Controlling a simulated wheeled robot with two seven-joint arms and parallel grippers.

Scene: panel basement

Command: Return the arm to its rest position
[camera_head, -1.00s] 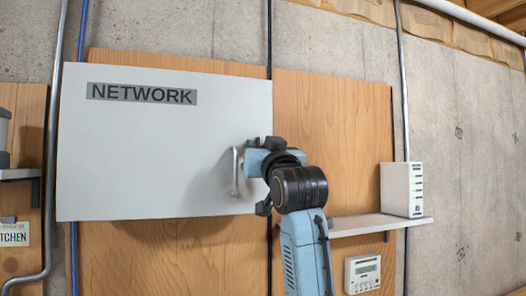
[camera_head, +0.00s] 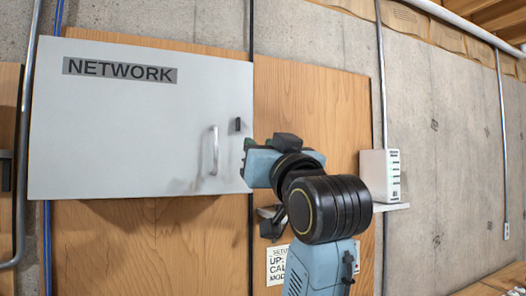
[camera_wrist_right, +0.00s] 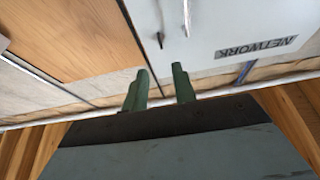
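My right arm comes up from the bottom of the head view. Its gripper (camera_head: 246,160) is in front of the right edge of the NETWORK cabinet, apart from the cabinet's handle (camera_head: 214,150). In the right wrist view the two green fingers of this gripper (camera_wrist_right: 160,88) stand apart with nothing between them. The grey NETWORK cabinet (camera_head: 130,140) has its door shut; the wrist view shows it upside down (camera_wrist_right: 225,25). My left gripper is not in view.
A white router (camera_head: 378,176) stands on a small shelf (camera_head: 392,208) right of my arm. A paper sign (camera_head: 275,266) hangs below, partly hidden by my arm. Wooden panels (camera_head: 320,100) and a concrete wall (camera_head: 445,150) lie behind. The space before the right wall looks clear.

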